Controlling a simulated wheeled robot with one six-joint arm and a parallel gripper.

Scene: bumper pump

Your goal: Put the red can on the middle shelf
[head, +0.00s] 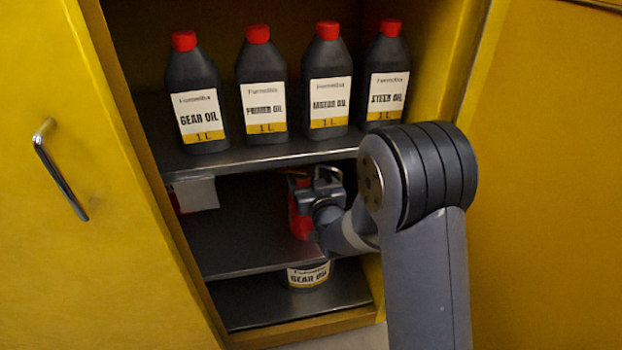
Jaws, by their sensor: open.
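The red can (299,217) is inside the yellow cabinet, at the right part of the middle shelf (238,235). It appears to stand upright there, and my gripper and wrist hide much of it. My gripper (312,190) reaches in from the right, right at the can. Its jaws are open, but the fingertips are hard to make out against the can. I cannot tell whether a finger touches it.
Several dark oil bottles with red caps (258,90) stand on the upper shelf (260,154) above my gripper. A gear oil tin (308,275) stands on the bottom shelf (260,307). A white card (195,193) hangs below the upper shelf's left end. Open yellow doors (60,260) flank the cabinet.

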